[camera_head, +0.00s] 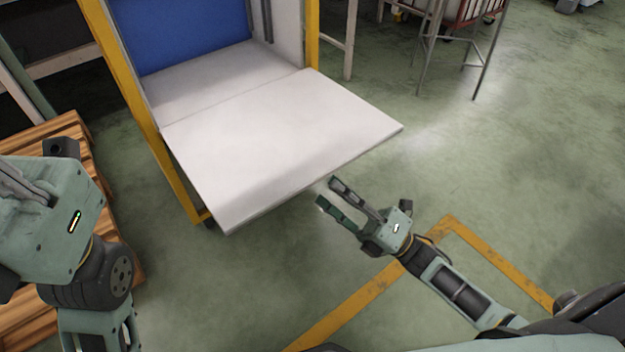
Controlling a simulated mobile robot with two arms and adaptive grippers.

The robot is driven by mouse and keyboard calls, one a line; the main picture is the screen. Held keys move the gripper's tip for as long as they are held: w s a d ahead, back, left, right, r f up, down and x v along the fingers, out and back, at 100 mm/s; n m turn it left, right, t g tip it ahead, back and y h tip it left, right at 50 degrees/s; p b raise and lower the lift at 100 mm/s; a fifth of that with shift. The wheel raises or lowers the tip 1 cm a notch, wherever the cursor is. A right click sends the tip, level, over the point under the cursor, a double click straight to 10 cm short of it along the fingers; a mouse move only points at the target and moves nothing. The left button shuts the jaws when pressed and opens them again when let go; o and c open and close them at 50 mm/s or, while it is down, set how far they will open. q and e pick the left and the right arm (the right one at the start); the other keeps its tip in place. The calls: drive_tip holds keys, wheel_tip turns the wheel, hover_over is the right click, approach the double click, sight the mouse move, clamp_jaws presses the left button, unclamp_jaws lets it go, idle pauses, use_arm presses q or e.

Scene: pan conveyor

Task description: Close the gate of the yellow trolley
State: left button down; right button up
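The yellow trolley (165,172) stands at the upper middle, with yellow posts, a blue back panel and a pale floor. Its white gate (285,140) is folded down and sticks out toward me as a roughly level flap. My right gripper (327,192) is just off the near edge of the gate, at its right half. Its two fingers are apart with nothing between them; I cannot tell if a fingertip touches the edge. My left gripper (22,188) is at the left edge, away from the gate. Its fingers are only partly visible.
A wooden pallet (72,130) lies left of the trolley, partly behind my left arm. Yellow floor lines (362,296) run below my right gripper. A metal-legged stand (428,45) is at the upper right. The green floor right of the gate is clear.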

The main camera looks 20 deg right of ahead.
sight(313, 173)
drive_tip(key=b+x, duration=0.1)
drive_tip(key=x, duration=0.6)
drive_tip(key=shift+c, duration=0.6)
clamp_jaws()
